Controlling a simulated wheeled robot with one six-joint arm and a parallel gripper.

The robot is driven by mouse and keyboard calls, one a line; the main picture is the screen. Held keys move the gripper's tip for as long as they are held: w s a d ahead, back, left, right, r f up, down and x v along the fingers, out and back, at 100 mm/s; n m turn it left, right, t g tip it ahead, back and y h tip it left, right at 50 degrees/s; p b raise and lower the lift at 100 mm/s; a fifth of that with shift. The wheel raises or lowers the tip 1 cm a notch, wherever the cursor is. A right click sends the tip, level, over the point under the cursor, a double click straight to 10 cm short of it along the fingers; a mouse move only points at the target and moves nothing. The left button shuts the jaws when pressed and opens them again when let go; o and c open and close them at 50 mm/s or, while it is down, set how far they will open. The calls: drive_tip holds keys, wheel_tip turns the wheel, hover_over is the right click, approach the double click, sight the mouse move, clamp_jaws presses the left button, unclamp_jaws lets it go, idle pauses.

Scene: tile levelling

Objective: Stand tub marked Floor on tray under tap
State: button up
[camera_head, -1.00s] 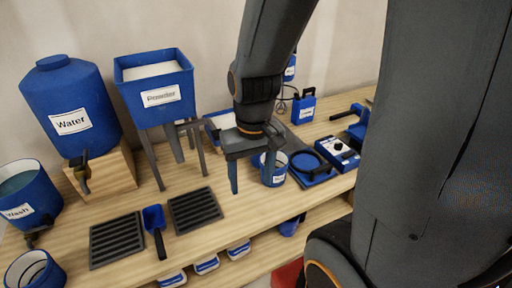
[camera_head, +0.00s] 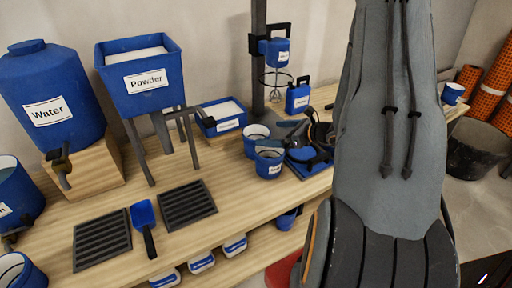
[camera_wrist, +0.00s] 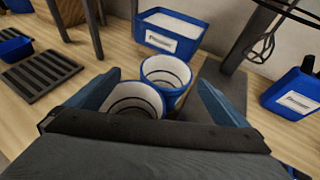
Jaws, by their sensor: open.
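Two blue tubs with white insides stand close together on the bench: a rear tub (camera_head: 256,137) and a front tub (camera_head: 268,165). Their labels are too small or hidden to read, so I cannot tell which is marked Floor. In the wrist view, the near tub (camera_wrist: 135,99) and the far tub (camera_wrist: 166,72) show between the spread fingers of my gripper (camera_wrist: 158,98), which is open and holds nothing. My arm hides much of the gripper in the head view. A black slatted tray (camera_head: 102,242) lies in front of the Water tank's tap (camera_head: 60,165), with nothing on it.
A second slatted tray (camera_head: 187,205) lies below the Powder hopper (camera_head: 140,78). A blue scoop (camera_head: 145,215) lies between the trays. A blue box (camera_head: 222,117) stands behind the tubs. A mixer (camera_head: 275,55) hangs on a post at the back.

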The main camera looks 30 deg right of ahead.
sight(261, 132)
drive_tip(key=shift+w+d+f, duration=0.25)
drive_tip(key=shift+d, duration=0.2)
drive_tip(key=shift+w+a+f+m, duration=0.1)
drive_tip(key=shift+w+f+m, duration=0.05)
drive_tip(key=shift+w+m, duration=0.2)
drive_tip(key=p+x, duration=0.1)
drive_tip(key=x, duration=0.5)
drive_tip(key=shift+w+f+p, duration=0.25)
drive_tip(key=shift+f+p, duration=0.05)
drive_tip(key=c, duration=1.6)
drive_tip(key=shift+o, duration=0.2)
drive_tip(key=shift+r, duration=0.15)
